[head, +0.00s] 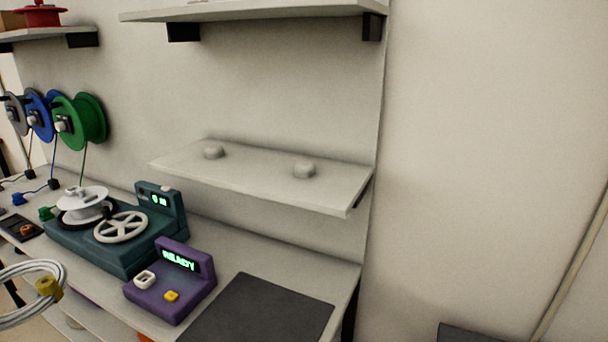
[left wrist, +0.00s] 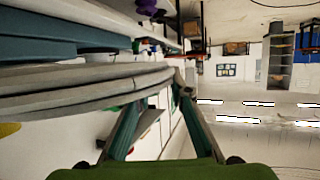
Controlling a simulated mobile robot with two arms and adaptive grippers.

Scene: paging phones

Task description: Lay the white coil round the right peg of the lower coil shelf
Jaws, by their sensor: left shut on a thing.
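The white coil (head: 35,268) shows at the lower left edge of the head view, partly cut off, with a yellow tag (head: 48,288) on it. In the left wrist view the coil (left wrist: 90,85) runs across in thick pale strands to my left gripper (left wrist: 160,98), whose teal fingers are shut on it. That gripper is outside the head view. The lower coil shelf (head: 255,183) is on the wall, with a left peg (head: 213,152) and a right peg (head: 303,169), both short, round and bare. My right gripper is not in view.
Below the shelf, the bench holds a teal winding machine (head: 115,258), a purple box with a green display (head: 178,285) and a dark mat (head: 262,312). An upper shelf (head: 255,10) hangs above. Green (head: 95,118) and blue spools hang at left. The air before the lower shelf is clear.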

